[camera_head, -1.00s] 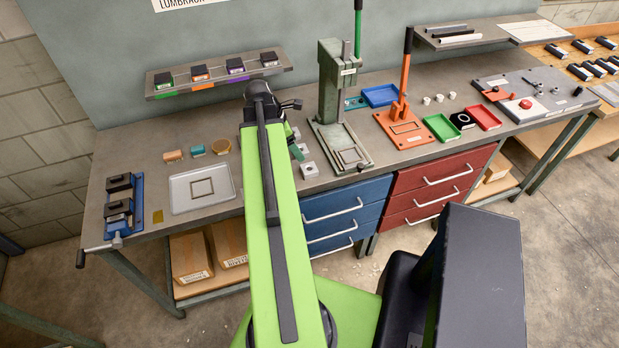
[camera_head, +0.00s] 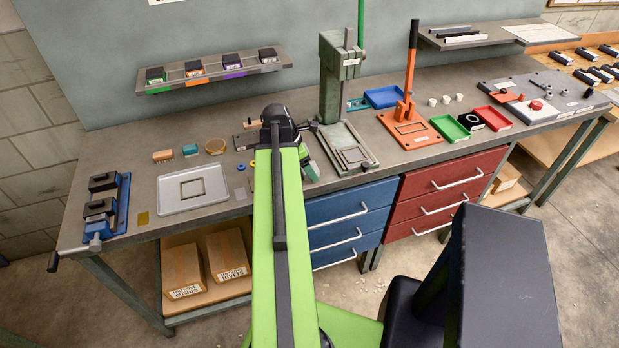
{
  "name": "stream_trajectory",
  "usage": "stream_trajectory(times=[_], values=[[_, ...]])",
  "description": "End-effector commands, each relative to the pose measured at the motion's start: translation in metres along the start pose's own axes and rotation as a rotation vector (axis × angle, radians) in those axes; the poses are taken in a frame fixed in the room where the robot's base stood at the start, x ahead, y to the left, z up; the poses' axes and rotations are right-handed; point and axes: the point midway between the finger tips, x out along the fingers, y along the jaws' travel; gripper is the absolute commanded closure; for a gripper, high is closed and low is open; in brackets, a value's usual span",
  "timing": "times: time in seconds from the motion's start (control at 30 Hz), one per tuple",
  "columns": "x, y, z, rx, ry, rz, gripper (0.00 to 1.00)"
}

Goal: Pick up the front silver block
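The silver blocks do not show clearly; the stretch of bench left of the green press is largely covered by my arm. My gripper (camera_head: 308,168) is at the far end of the green arm, low over the bench just left of the green press (camera_head: 340,130). Only a green part and some dark parts of it show beside the arm. Its fingertips are hidden, so I cannot see whether they are open or touching anything.
The green press base stands close to the right of my gripper. A shelf (camera_head: 215,80) with several dark blocks hangs behind. An orange press (camera_head: 408,128) stands farther right.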

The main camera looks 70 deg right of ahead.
Motion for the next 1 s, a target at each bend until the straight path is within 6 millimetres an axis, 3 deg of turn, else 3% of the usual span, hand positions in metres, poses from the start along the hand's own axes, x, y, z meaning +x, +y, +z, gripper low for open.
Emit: stream_trajectory(times=[0.13, 0.7, 1.0], values=[[-0.0021, 0.0, 0.0009, 0.0, 0.0, 0.0, 0.28], [-0.002, -0.0002, 0.0012, 0.001, 0.0, 0.0, 1.0], [-0.0061, -0.0001, 0.0025, 0.0, 0.0, 0.0, 1.0]])
